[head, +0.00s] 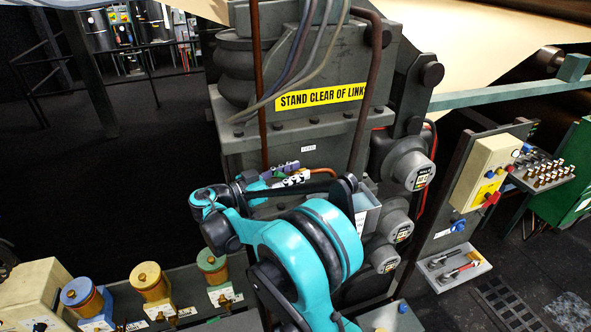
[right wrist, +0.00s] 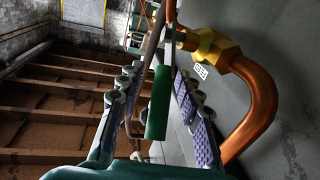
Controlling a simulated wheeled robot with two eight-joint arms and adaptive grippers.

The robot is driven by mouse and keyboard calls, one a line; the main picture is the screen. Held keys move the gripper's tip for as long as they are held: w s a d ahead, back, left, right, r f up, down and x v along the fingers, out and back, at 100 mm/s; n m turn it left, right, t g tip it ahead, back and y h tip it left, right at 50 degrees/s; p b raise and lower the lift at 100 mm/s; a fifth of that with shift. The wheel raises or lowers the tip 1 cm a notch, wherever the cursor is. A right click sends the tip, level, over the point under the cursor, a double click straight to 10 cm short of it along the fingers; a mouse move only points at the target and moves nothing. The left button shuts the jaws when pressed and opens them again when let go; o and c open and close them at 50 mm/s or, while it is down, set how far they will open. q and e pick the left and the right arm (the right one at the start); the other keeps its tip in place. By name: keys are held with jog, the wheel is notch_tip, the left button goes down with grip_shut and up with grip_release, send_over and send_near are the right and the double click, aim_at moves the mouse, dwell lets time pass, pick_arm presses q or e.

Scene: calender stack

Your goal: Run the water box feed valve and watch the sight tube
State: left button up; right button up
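In the right wrist view a green lever sleeve (right wrist: 158,103) hangs between the fingers of my right gripper (right wrist: 155,78). A gap shows between it and the left finger; contact with the right finger I cannot tell. Behind the fingers is a brass fitting (right wrist: 208,46) with a small white tag and a curved copper pipe (right wrist: 262,90). In the head view my right gripper (head: 293,175) is small, at the front of the grey machine housing (head: 240,150), and the lever is not clear there. I cannot pick out the sight tube. My left gripper is not in view.
A yellow "STAND CLEAR OF LINK" sign (head: 320,96) is on the housing above my right gripper. A brown vertical pipe (head: 260,90) runs close by. Capped canisters (head: 150,283) stand at front left. A cream control box (head: 484,172) is at right. Dark floor is open at left.

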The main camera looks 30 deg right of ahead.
jog(key=shift+d, duration=0.2)
grip_shut()
